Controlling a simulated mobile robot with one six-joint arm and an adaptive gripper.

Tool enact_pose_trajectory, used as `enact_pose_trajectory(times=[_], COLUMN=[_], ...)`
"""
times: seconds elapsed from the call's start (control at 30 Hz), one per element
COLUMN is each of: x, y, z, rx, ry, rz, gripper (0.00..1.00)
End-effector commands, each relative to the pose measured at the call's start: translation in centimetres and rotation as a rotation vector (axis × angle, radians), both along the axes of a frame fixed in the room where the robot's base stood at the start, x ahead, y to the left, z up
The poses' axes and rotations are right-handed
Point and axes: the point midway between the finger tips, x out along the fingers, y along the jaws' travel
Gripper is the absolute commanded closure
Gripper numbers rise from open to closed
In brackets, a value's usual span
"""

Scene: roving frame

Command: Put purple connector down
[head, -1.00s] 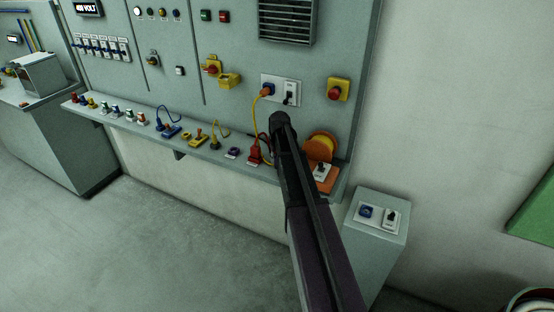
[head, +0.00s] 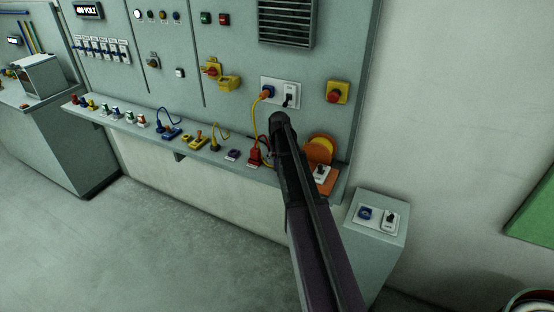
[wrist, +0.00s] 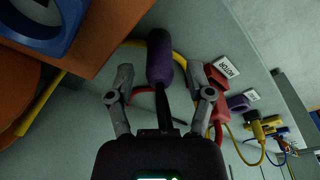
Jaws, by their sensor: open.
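The purple connector (wrist: 160,55) shows in the wrist view, upright in the picture between my fingers, with a dark narrow part running back towards my gripper. My gripper (wrist: 161,80) is open, one finger on each side, with gaps between the fingers and the connector. I cannot tell whether the connector touches the grey shelf (wrist: 205,25) behind it. In the head view my arm hides the gripper and this connector. A separate purple piece (head: 233,154) lies on the shelf, also seen in the wrist view (wrist: 238,102).
A red connector (head: 254,157) stands near my arm, beside a "MOTOR" label (wrist: 228,67). Yellow and blue connectors sit farther left. A grey pedestal with sockets (head: 378,235) stands at right.

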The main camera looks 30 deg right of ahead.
Motion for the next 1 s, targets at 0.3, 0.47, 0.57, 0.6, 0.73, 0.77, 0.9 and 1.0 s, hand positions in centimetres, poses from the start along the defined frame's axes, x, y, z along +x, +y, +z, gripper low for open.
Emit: enact_pose_trajectory(times=[0.3, 0.47, 0.57, 0.6, 0.73, 0.77, 0.9, 1.0], x=[-0.4, -0.6, -0.7, -0.8, -1.0, -1.0, -1.2, -1.3], y=[0.1, 0.1, 0.1, 0.1, 0.1, 0.1, 0.1, 0.1], z=[3.0, 4.3, 5.2, 5.5, 6.6, 6.8, 8.0, 8.8], rx=[0.000, 0.000, 0.000, 0.000, 0.000, 0.000, 0.000, 0.000], ry=[0.000, 0.000, 0.000, 0.000, 0.000, 0.000, 0.000, 0.000], rz=[0.000, 0.000, 0.000, 0.000, 0.000, 0.000, 0.000, 0.000], gripper=[0.33, 0.33, 0.33, 0.33, 0.33, 0.33, 0.33, 0.33])
